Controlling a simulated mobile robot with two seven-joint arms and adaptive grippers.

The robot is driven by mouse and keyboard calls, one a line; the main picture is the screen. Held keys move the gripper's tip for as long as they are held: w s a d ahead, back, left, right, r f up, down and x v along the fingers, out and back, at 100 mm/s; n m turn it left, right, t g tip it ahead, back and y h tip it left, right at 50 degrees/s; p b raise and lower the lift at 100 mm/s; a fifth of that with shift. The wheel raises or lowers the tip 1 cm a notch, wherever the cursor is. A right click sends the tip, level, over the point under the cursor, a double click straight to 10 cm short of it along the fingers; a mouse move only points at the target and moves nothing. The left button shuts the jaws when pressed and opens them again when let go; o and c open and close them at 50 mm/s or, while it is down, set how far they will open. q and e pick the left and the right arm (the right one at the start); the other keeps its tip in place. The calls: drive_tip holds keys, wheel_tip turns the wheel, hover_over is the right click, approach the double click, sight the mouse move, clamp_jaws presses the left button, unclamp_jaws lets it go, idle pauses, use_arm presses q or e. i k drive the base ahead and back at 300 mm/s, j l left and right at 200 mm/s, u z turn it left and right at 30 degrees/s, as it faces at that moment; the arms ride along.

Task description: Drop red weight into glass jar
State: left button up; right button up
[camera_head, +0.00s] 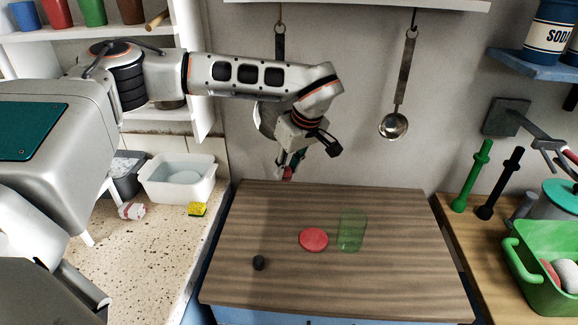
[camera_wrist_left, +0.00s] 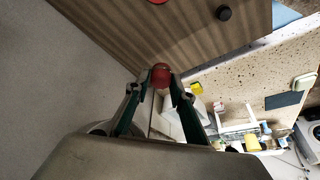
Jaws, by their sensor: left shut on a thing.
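The red weight (camera_head: 288,173) is between the fingertips of my left gripper (camera_head: 290,164), above the back edge of the wooden table. In the left wrist view the red weight (camera_wrist_left: 160,75) shows at the tips of the gripper's two green-edged fingers (camera_wrist_left: 160,82), which are shut on it. The glass jar (camera_head: 351,231) is greenish and see-through and stands upright on the table, to the right of and nearer than the gripper. My right gripper is not in view.
A flat red disc (camera_head: 313,239) lies just left of the jar. A small dark weight (camera_head: 259,263) stands at the table's front left. The rest of the wooden tabletop (camera_head: 400,285) is clear. A ladle (camera_head: 394,124) hangs on the wall behind. A green tub (camera_head: 545,270) stands at right.

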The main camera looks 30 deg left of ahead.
sight(346, 243)
drive_tip(key=i+l+u, duration=0.1)
drive_tip(key=l, duration=0.45)
drive_tip(key=i+l+u, duration=0.1)
drive_tip(key=l, duration=0.45)
drive_tip(key=l+u, duration=0.1)
drive_tip(key=l, duration=0.45)
